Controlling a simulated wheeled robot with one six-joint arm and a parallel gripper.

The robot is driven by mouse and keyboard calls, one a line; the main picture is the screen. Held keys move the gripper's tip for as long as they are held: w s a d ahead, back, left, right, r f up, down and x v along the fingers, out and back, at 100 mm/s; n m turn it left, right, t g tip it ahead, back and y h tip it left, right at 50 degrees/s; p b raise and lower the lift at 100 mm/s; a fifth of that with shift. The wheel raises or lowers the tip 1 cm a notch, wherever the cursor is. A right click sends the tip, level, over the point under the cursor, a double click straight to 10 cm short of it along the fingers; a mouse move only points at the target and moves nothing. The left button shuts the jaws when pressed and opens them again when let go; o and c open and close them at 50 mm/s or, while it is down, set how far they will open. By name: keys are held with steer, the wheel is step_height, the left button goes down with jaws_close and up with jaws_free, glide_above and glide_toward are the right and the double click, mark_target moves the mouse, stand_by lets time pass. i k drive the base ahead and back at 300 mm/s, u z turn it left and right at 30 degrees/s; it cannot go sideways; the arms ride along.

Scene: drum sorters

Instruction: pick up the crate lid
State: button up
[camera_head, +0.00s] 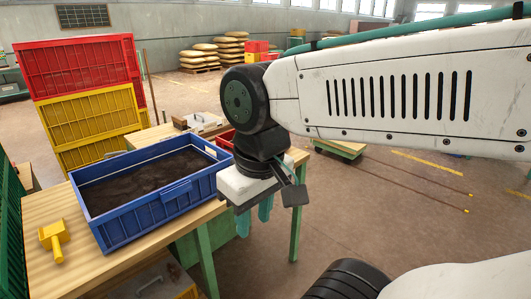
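I cannot make out a crate lid for certain in this view. A blue crate (172,208) stands open-topped on the wooden table, with dark, soil-like stuff inside. My gripper (254,216) hangs at the table's right edge, to the right of the blue crate. Its two teal fingers point down with a gap between them, and nothing shows in the gap. My white arm comes in from the right and hides part of the table behind the gripper.
A yellow scoop (54,239) lies left of the crate on the wooden table (110,269). Grey items (203,122) and a partly hidden red bin (225,139) are behind. Red (75,68) and yellow (92,122) crates are stacked at the left. Open floor lies to the right.

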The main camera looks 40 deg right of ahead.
mark_target(200, 118)
steer(key=z, duration=0.9)
steer(key=i, duration=1)
steer(key=z, duration=0.1)
